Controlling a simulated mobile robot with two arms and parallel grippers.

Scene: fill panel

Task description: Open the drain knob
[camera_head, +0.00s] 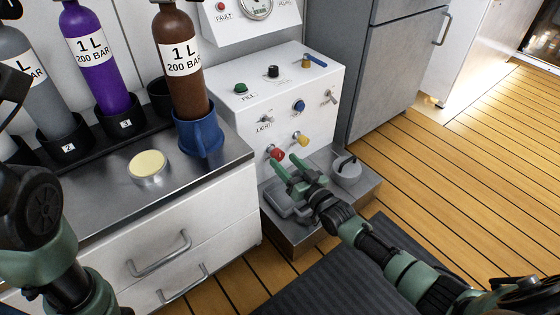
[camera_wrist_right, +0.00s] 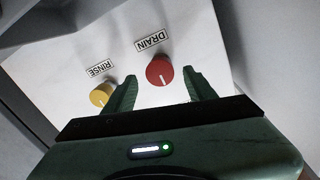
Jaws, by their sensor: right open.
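The red drain knob (camera_head: 277,153) is on the front of the white panel, low and left of the yellow rinse knob (camera_head: 301,139). In the right wrist view the red knob (camera_wrist_right: 160,71) sits under the DRAIN label (camera_wrist_right: 149,40), with a white pointer mark toward the bottom of the picture. My right gripper (camera_head: 286,166) is open, its green fingers just in front of the panel. In the wrist view its fingers (camera_wrist_right: 160,88) stand either side of the red knob's lower part; contact cannot be told. My left arm shows at the left edge, its gripper fingers not clearly visible.
The white panel (camera_head: 314,100) also has a blue knob (camera_head: 299,106), a green button and switches. A grey basin and small pot (camera_head: 347,171) stand below it. A counter (camera_head: 100,200) with bottles and a round tin is at left. Open wooden floor lies right.

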